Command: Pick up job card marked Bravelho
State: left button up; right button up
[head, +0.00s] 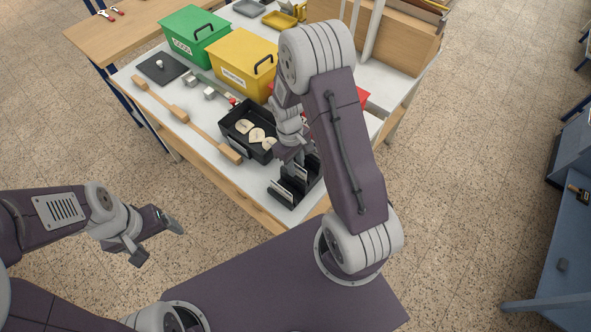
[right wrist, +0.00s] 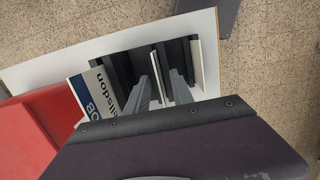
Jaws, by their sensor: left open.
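A black card rack (head: 285,195) with upright slots stands at the table's near corner, and it also shows in the right wrist view (right wrist: 121,70). A white and blue card (right wrist: 95,95) in it reads "...llsdon" and "JOB". Thin cards (right wrist: 155,66) stand edge-on in the middle, and another card (right wrist: 197,68) stands at the right. No name Bravelho is readable. My right gripper (right wrist: 160,92) points down into the rack with its fingers near the middle cards; whether it grips one is unclear. My left gripper (head: 157,240) is open and empty, away from the table.
A black tray (head: 228,130) with pale round pieces is beside the rack. Green (head: 195,38) and yellow (head: 240,65) bins stand farther back; a red bin (right wrist: 38,125) is close to the rack. A wooden bar (head: 185,118) lies along the left edge.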

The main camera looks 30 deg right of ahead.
jog(key=shift+f, duration=0.1)
grip_shut()
jog(key=shift+w+r, duration=0.1)
jog(key=shift+r, duration=0.35)
jog(key=s+d+r+b, duration=0.1)
jog(key=s+d+r, duration=0.4)
jog(key=s+r, duration=0.5)
jog(key=shift+s+r, duration=0.35)
jog(key=shift+s, duration=0.05)
